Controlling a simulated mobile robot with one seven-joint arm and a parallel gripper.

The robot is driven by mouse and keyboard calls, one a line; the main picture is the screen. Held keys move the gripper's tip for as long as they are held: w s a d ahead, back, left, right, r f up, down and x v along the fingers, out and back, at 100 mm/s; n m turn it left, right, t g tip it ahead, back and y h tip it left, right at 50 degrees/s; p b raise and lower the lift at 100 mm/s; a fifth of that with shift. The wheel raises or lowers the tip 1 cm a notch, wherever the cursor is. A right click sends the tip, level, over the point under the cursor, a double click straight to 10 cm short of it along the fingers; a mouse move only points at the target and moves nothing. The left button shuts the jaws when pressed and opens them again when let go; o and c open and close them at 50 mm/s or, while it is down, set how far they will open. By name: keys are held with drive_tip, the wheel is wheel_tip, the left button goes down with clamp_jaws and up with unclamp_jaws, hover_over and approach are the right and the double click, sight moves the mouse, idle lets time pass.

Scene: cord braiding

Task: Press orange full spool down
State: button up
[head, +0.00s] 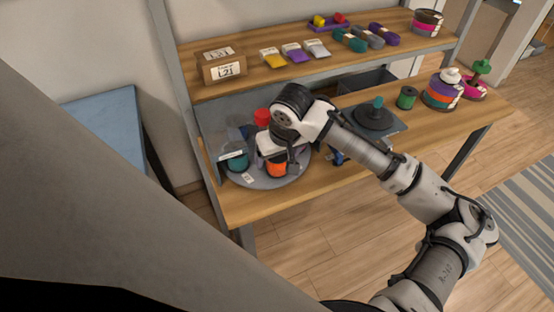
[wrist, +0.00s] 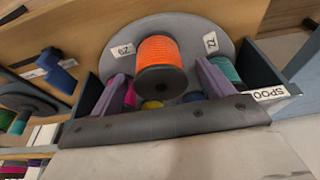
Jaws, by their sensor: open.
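The orange full spool (head: 276,169) stands on a round grey plate (head: 295,181) on the lower shelf in the head view. In the wrist view the orange spool (wrist: 160,52) shows its orange winding and a dark end facing the camera. My gripper (head: 284,157) is at the orange spool in the head view, partly covering it. In the wrist view my gripper (wrist: 160,88) is open, with one purple-grey finger on each side of the spool's near end. No finger visibly closes on the spool. Whether the fingers touch it I cannot tell.
A teal spool (head: 237,160) and a red spool (head: 263,117) stand close by on the left. A dark round stand (head: 373,115) and a green spool (head: 406,97) are to the right. The upper shelf (head: 250,82) overhangs behind my arm.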

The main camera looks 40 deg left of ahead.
drive_tip(key=shift+r, duration=0.1)
drive_tip(key=shift+p+v, duration=2.9)
drive_tip(key=shift+v, duration=0.55)
